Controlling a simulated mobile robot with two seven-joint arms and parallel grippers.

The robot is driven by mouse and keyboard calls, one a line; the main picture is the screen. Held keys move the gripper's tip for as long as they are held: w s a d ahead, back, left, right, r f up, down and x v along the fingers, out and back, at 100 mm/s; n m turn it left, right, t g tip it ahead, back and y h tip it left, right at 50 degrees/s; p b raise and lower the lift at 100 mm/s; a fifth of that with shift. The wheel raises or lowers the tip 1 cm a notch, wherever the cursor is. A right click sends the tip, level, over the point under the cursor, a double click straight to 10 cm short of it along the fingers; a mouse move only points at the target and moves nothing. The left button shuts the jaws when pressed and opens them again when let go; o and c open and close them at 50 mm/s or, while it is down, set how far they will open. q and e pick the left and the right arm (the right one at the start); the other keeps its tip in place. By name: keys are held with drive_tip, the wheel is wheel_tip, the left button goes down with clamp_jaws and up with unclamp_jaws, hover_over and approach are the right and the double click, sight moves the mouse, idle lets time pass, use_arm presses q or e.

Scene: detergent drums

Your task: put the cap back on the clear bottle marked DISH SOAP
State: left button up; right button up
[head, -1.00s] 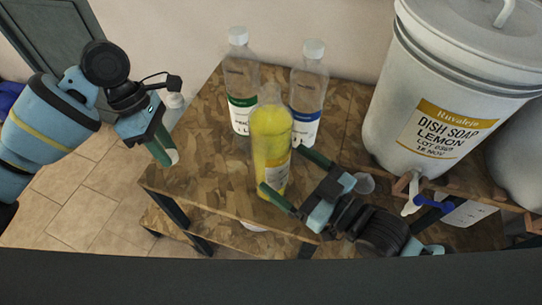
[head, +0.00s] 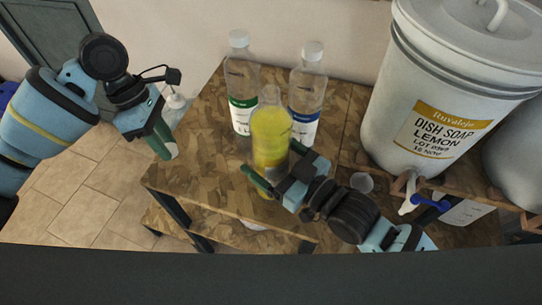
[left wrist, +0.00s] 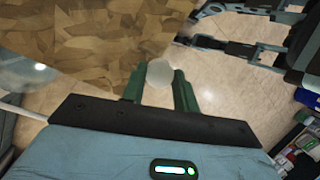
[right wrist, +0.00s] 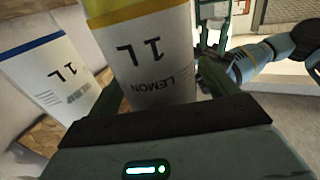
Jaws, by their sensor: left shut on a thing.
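The clear bottle with yellow liquid (head: 270,135) stands upright and uncapped on the wooden table. The right wrist view shows its label (right wrist: 155,60) reading LEMON and 1 L; the words DISH SOAP are out of sight. My left gripper (head: 168,148), left of the table and away from the bottle, is shut on a small white cap (left wrist: 160,73), seen between its fingers in the left wrist view. My right gripper (head: 274,162) has its fingers on either side of the bottle, apparently still open; contact is hard to judge.
Two capped clear bottles, one green-labelled (head: 242,95) and one blue-labelled (head: 308,90), stand close behind. The table's left part is clear.

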sight(271, 147)
drive_tip(key=c, duration=1.6)
drive_tip(key=shift+r, duration=0.2)
drive_tip(key=shift+c, duration=0.3)
drive_tip(key=shift+r, duration=0.1)
